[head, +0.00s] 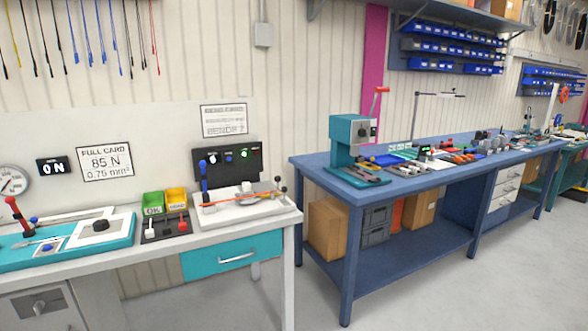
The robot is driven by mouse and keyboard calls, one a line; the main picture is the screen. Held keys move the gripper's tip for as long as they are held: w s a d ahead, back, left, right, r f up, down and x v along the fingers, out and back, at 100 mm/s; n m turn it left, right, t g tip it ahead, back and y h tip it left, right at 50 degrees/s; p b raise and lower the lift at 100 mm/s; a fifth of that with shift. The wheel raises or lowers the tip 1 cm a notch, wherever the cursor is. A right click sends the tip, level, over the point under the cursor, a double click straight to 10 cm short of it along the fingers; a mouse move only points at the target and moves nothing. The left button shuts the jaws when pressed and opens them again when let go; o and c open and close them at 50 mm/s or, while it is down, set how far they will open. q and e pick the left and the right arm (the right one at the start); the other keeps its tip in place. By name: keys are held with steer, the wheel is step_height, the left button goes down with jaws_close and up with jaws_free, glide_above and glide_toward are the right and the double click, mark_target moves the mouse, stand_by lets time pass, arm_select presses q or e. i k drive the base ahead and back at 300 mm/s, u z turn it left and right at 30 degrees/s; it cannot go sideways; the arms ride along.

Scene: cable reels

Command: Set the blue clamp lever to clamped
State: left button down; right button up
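A blue lever (204,177) with a round dark blue knob stands nearly upright at the left end of a white fixture (235,216) on the light bench. It is the only large blue lever I see, and no label on it is readable. An orange wire (250,196) runs across the fixture. A dark control box (226,166) with lit lamps stands right behind the lever. Whether the lever's position is clamped or open cannot be told from here. Neither of my grippers is in view.
Green (153,204) and yellow (176,198) bins and a dark tray (166,228) with red-handled items stand left of the fixture. A teal fixture with a red lever (18,215) is at far left. A blue workbench (420,173) stands right, with floor between.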

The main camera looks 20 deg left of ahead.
mark_target(202, 164)
steer(key=u, duration=0.5)
steer(key=i, duration=1.15)
steer(key=u, duration=0.6)
steer(key=i, duration=1.05)
steer(key=z, duration=0.1)
